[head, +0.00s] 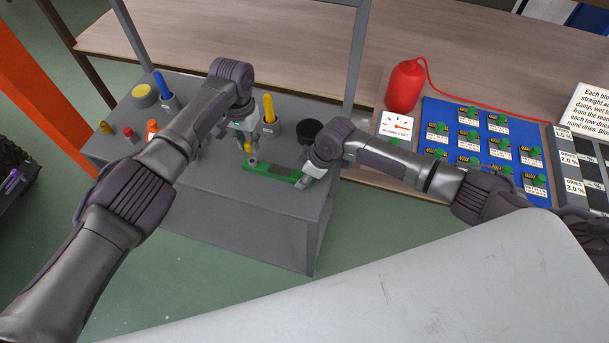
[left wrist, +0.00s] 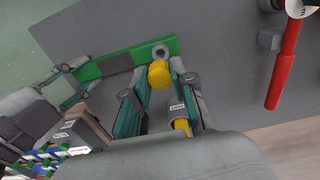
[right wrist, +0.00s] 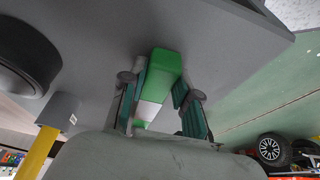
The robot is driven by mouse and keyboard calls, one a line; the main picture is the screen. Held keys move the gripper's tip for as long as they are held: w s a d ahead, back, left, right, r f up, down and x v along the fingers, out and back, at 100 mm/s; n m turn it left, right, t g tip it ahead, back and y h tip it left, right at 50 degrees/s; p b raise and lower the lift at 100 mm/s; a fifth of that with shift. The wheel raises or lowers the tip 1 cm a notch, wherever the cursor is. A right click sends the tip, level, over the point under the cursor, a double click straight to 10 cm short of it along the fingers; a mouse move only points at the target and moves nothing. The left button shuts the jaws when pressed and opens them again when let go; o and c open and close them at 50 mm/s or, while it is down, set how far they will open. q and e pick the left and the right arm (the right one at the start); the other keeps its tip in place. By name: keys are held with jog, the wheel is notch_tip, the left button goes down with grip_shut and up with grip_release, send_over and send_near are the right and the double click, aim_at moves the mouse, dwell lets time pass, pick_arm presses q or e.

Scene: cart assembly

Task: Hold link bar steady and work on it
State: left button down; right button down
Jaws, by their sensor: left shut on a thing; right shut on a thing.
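The green link bar (head: 272,171) lies on the grey bench top near its front edge. My right gripper (head: 308,176) is shut on the bar's right end; the right wrist view shows the green bar (right wrist: 163,75) between its fingers. A grey ring (left wrist: 160,51) sits at the bar's other end. My left gripper (left wrist: 162,88) is shut on a yellow cylindrical part (left wrist: 159,75), close to the ring. I cannot tell whether that part touches the ring. In the head view the yellow part (head: 248,147) shows only slightly below my left gripper (head: 246,140).
A yellow-handled tool (head: 268,108) stands in a holder behind the bar, beside a black round container (head: 310,130). A red bottle (head: 405,86) stands on the wooden table (head: 290,45).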

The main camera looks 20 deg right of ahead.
jog(key=c, duration=0.8)
grip_release()
jog(key=shift+o, duration=0.2)
